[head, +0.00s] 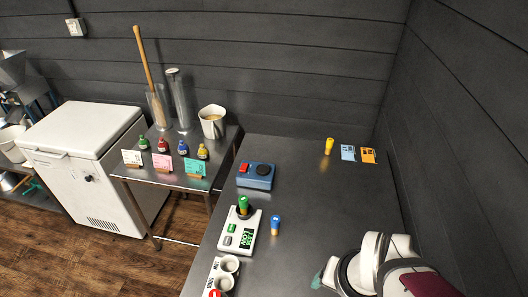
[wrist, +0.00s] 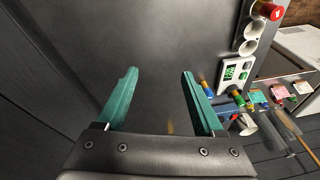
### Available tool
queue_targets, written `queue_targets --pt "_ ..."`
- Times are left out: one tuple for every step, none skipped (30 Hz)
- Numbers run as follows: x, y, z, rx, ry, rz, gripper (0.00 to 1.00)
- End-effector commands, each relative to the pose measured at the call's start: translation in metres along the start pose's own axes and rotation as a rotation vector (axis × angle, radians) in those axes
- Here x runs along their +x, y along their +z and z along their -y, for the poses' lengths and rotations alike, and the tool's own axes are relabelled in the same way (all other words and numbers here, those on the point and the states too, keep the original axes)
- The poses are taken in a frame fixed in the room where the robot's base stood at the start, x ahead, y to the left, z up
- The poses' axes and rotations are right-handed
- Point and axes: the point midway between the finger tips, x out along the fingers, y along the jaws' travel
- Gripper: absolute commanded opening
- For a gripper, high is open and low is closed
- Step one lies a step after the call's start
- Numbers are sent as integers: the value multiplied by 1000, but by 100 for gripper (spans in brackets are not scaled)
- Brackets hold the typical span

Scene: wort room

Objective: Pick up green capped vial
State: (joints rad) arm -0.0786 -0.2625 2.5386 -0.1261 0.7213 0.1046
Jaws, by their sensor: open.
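The green capped vial (head: 243,203) stands upright on the white device with a green display (head: 248,236), at the middle of the dark table. In the wrist view a small green shape beside that device (wrist: 236,70) looks like the same vial (wrist: 237,97), right of my fingers. My gripper (wrist: 157,76) has two teal fingers spread wide with nothing between them. In the head view only a teal fingertip (head: 317,281) shows at the lower right, well apart from the vial; my arm hides the rest.
A blue capped vial (head: 276,226) stands just right of the white device. A blue box with a black disc (head: 257,176) is behind it. A white rack (head: 229,265) is in front. A yellow vial (head: 329,146) and cards stand far back. The table's right side is clear.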

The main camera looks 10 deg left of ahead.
Motion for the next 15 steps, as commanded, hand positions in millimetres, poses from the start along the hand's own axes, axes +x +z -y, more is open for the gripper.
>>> queue_targets --pt "24 -25 13 -84 -13 -77 69" --pt "36 -42 23 -136 -29 -141 69" --pt "52 -63 39 -205 -57 -227 69" --pt "63 -76 52 -255 -81 -289 69" --pt "73 -87 66 -305 -109 -352 69" --pt "85 -98 86 -371 -150 -432 69" --pt "93 -104 101 -419 -183 -490 69" --pt "100 -108 115 -463 -217 -544 69" --pt "107 -110 133 -519 -263 -611 69" --pt "111 -109 145 -557 -297 -655 69" --pt "114 -107 156 -592 -329 -696 69" --pt "117 -103 168 -632 -368 -740 69" --pt "118 -100 176 -657 -393 -768 69" --pt "119 -97 182 -677 -415 -791 69" --pt "120 -94 188 -699 -438 -815 69"
